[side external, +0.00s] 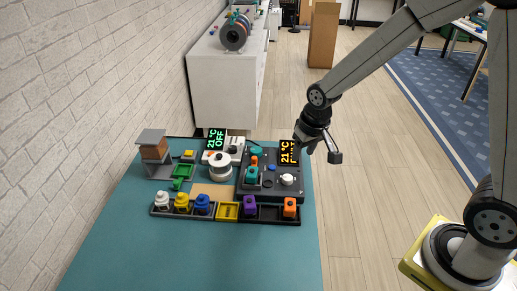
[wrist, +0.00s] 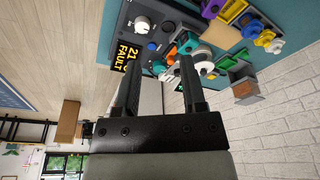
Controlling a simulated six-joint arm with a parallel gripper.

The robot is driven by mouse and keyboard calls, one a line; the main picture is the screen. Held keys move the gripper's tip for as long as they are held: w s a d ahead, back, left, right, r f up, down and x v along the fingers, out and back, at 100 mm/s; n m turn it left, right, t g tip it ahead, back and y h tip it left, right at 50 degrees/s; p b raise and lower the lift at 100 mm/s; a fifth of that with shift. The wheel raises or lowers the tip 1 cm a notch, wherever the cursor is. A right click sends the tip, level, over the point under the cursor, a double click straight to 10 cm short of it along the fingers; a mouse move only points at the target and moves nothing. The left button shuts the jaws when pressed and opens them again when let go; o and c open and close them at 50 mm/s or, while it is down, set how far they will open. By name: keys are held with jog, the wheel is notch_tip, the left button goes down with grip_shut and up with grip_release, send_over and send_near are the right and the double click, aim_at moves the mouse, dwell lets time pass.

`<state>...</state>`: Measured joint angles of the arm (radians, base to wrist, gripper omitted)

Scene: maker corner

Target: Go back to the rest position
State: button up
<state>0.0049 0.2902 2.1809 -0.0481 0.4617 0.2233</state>
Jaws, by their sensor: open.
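My gripper (wrist: 160,85) is open and empty, with its two dark fingers apart in the wrist view. In the side external view my gripper (side external: 322,152) hangs in the air at the right of the table, near a dark control box (side external: 270,192). A white knob (side external: 287,180), a blue button and teal and orange parts sit on the box.
A black tray (side external: 270,222) holds several coloured pieces on the teal table (side external: 200,262). A white device (side external: 220,165) beside a display reading 21 °C OFF stands behind. A grey stand (side external: 153,154) is at the left. The table's front is clear.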

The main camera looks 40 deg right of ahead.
jog(key=s+n, duration=0.2)
jog(key=s, duration=0.9)
jog(key=shift+a, duration=0.3)
